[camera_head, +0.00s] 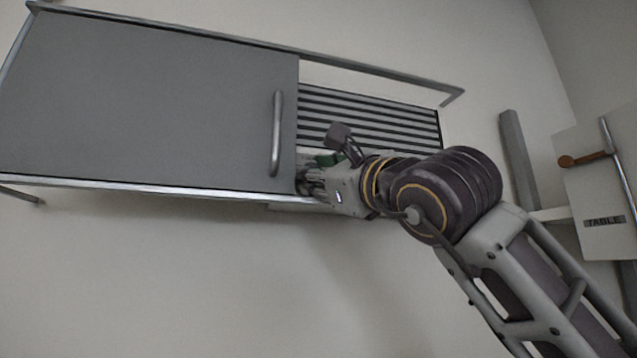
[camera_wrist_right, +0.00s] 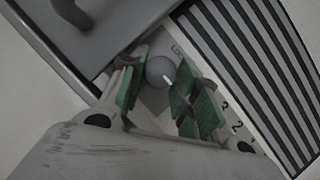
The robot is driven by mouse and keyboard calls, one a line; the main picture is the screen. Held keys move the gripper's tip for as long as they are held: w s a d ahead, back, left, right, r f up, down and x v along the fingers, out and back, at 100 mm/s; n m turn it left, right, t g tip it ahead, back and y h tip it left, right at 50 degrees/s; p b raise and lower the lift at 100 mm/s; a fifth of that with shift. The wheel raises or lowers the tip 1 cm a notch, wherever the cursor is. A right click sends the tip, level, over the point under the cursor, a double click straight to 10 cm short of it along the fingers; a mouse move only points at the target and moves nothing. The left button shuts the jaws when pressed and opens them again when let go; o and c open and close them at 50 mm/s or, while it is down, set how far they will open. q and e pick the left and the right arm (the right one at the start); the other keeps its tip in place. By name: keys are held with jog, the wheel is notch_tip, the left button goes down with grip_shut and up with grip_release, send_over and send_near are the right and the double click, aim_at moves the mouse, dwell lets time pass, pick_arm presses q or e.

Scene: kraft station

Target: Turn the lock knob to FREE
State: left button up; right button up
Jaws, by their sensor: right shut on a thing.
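The lock knob (camera_wrist_right: 160,70) is a small round grey knob with a white pointer line, in the right wrist view. It sits on a pale plate with partly hidden lettering beside it. The green-padded fingers of my right gripper (camera_wrist_right: 158,88) stand on both sides of the knob and are shut on it. In the head view my right gripper (camera_head: 312,178) is at the lower right corner of the grey sliding door, and it hides the knob there. The word FREE is not readable in either view. My left gripper is not in view.
The grey door (camera_head: 150,100) with its bar handle (camera_head: 277,135) is just left of the gripper. A striped grille (camera_head: 370,118) is behind and above it. A board marked TABLE (camera_head: 602,222) with a brown lever (camera_head: 583,159) is at the right. The wall below the cabinet is bare.

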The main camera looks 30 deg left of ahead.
jog(key=shift+r, duration=0.1)
jog(key=o, duration=0.7)
jog(key=shift+o, duration=0.2)
